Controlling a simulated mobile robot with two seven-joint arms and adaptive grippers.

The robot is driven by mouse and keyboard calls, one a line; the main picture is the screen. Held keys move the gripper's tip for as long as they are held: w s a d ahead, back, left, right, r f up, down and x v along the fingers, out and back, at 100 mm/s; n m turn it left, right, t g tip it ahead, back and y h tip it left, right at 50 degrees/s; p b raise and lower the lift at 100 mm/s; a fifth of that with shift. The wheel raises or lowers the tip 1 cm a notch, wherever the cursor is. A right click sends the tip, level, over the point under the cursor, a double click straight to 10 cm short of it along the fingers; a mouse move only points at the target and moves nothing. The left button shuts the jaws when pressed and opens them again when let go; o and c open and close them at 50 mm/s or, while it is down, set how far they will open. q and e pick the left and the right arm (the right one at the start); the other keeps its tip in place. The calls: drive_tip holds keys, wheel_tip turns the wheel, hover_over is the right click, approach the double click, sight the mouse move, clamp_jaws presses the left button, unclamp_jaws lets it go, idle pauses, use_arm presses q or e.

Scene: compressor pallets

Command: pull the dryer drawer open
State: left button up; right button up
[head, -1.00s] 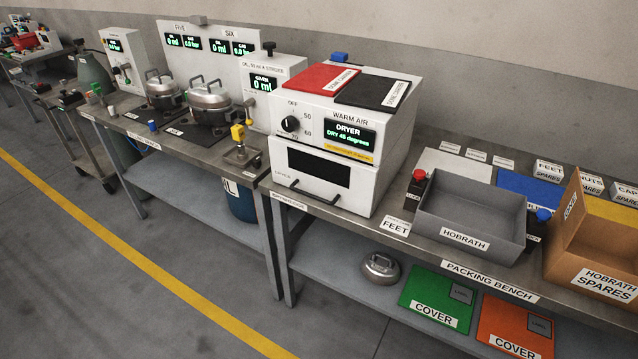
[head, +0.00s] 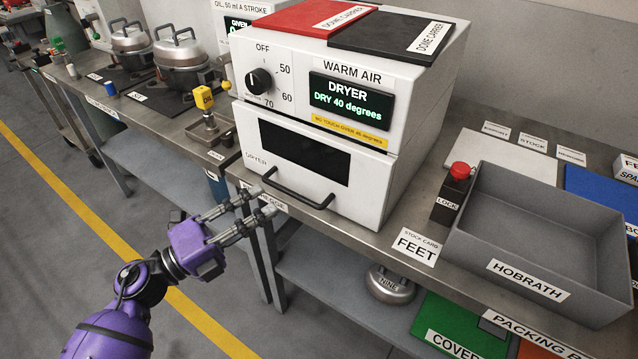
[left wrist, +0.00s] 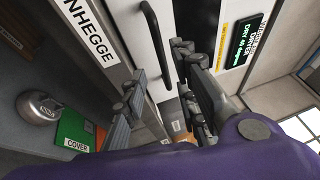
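The white dryer (head: 340,55) stands on the bench, and its drawer (head: 366,182) is the lower part with a dark window. The drawer looks shut, its front flush with the body. Its black bar handle (head: 300,194) runs along the bottom of the front; it also shows in the left wrist view (left wrist: 154,40). My left gripper (head: 268,200) is open and empty, its fingertips close to the handle's left end. In the left wrist view the handle appears between the two fingers (left wrist: 155,85); I cannot tell whether they touch it. My right gripper is not in view.
A yellow-topped fitting (head: 207,110) stands left of the dryer. To the right are a red-buttoned lock box (head: 452,195) and a grey HOBRATH tray (head: 560,225). A FEET card (head: 417,245) lies near the bench edge. The floor in front is clear.

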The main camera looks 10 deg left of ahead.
sight(292, 192)
use_arm(q)
drive_tip(key=shift+d+r, duration=0.45)
drive_tip(key=shift+d, duration=0.15)
drive_tip(key=shift+f+p+x, duration=0.1)
drive_tip(key=shift+p+x, duration=0.25)
drive_tip(key=shift+x, duration=1.2)
drive_tip(key=shift+f+p+x, duration=0.15)
drive_tip(key=shift+p+x, duration=0.15)
drive_tip(key=shift+x, duration=1.25)
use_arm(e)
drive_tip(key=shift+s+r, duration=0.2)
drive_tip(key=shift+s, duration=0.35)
use_arm(q)
drive_tip(key=shift+w, duration=0.1)
clamp_jaws()
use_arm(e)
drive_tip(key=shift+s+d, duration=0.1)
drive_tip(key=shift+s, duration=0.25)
